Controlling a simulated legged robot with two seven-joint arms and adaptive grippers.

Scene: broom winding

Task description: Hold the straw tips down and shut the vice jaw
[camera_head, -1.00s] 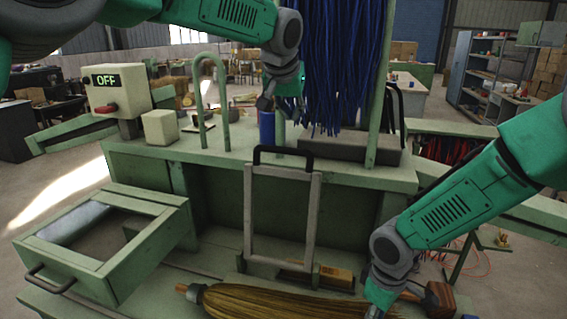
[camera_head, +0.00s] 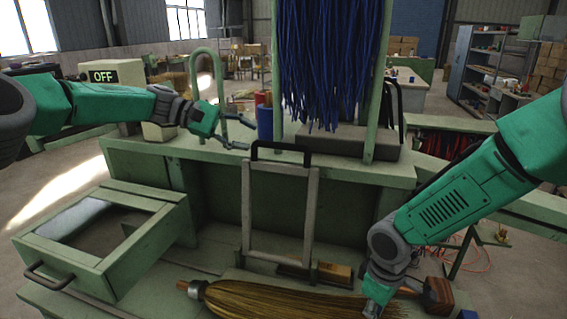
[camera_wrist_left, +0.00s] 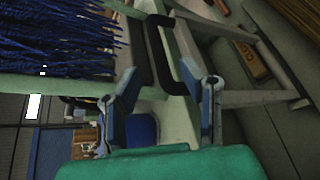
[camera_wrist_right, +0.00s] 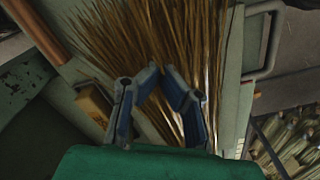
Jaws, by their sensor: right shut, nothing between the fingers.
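A straw bundle (camera_head: 270,299) lies flat on the lower bench, its bound end left and its loose straw right. My right gripper (camera_head: 372,312) is low over the right part of the straw; its fingertips nearly meet in the right wrist view (camera_wrist_right: 160,70), with straw (camera_wrist_right: 140,30) beyond them. A grey upright frame with a black handle (camera_head: 282,149), possibly the vice jaw, stands behind the bundle. My left gripper (camera_head: 246,134) is open and empty, just left of the handle. In the left wrist view, the handle (camera_wrist_left: 160,60) shows beyond the spread fingers (camera_wrist_left: 160,92).
Blue cords (camera_head: 330,70) hang above the bench. A blue cylinder (camera_head: 265,122) and a green hoop (camera_head: 194,60) stand near my left gripper. An open drawer (camera_head: 150,245) juts out at left. A switch box reading OFF (camera_head: 118,74) is behind my left arm.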

